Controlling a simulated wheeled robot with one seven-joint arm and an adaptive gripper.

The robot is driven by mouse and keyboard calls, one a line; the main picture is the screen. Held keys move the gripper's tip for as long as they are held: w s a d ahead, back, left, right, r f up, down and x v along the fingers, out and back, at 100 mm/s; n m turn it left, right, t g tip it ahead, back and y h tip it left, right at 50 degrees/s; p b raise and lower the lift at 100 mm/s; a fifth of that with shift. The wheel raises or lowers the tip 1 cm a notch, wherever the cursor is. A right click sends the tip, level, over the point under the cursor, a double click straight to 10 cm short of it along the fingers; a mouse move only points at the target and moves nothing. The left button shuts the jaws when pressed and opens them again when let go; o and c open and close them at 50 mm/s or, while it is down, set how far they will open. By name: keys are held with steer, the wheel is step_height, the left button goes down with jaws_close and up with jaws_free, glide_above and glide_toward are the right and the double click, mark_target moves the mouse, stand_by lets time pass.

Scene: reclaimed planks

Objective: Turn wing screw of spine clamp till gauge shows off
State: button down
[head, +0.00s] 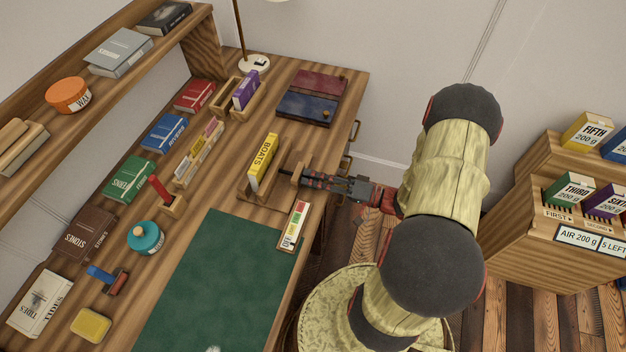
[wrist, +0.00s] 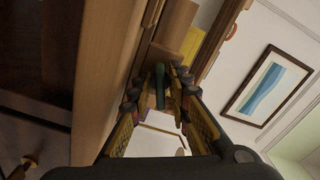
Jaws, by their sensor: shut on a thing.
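The wooden spine clamp (head: 300,172) stands near the desk's right edge, with the yellow BOATS book (head: 263,162) upright in it. My gripper (head: 304,179) reaches in from the right at the clamp's outer side. In the wrist view, its fingers (wrist: 160,95) are closed around a dark green upright piece, which looks like the wing screw (wrist: 160,75). In the head view the fingers hide most of the screw. The gauge (head: 294,226) is a pale tilted board with coloured bands in front of the clamp. Its reading is too small to tell.
A green mat (head: 215,285) lies left of the gauge. Books, a teal jar (head: 146,237) and small tools line the desk's back. A wooden box with a purple book (head: 246,90) and dark boards (head: 307,108) lie beyond the clamp. A box stand (head: 545,215) is at right.

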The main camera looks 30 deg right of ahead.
stand_by(0.3)
steer(key=c, duration=1.9)
jaws_free()
steer(key=shift+s+d, duration=0.1)
steer(key=v, duration=1.1)
steer(key=shift+s+d, duration=0.25)
steer(key=shift+s, duration=0.1)
